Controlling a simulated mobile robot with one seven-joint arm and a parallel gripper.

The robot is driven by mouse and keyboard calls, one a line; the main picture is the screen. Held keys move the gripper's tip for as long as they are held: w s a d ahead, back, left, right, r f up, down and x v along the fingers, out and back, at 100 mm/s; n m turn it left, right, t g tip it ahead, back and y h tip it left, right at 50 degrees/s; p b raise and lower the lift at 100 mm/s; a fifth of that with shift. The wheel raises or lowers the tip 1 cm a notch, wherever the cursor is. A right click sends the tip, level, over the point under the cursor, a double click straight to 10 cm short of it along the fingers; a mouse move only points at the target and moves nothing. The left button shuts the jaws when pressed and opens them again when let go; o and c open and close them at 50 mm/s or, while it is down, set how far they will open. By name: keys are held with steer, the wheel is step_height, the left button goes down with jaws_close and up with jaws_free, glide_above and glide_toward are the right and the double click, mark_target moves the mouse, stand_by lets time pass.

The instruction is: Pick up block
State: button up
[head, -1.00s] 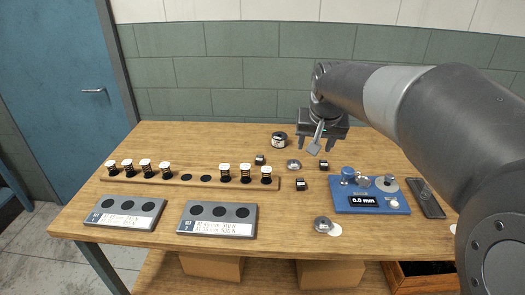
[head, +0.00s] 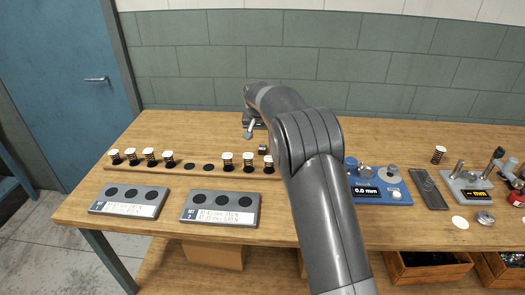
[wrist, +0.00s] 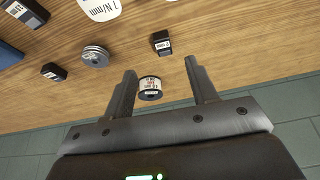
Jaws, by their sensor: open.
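Small black blocks with white labels lie on the wooden table. In the wrist view one block (wrist: 162,43) is just beyond my fingertips, a second block (wrist: 54,72) is to the left, and a larger-looking one (wrist: 25,13) is at the upper left corner. In the head view one block (head: 263,149) shows just left of my arm; the others are hidden behind it. My gripper (wrist: 160,66) is open and empty, above the table. A round black tin with a white label (wrist: 150,88) appears between its fingers, below them. In the head view the gripper (head: 252,130) is partly hidden.
A ribbed metal disc (wrist: 95,56) lies near the blocks. A wooden strip (head: 215,172) with several springs stands at left, with two grey trays (head: 218,222) in front. A blue gauge (head: 376,195) and other devices stand right of my arm. A tiled wall (head: 380,65) is behind.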

mark_target(262, 150)
steer(key=x, duration=1.1)
steer(key=shift+w, duration=0.1)
jaws_close()
stand_by(0.4)
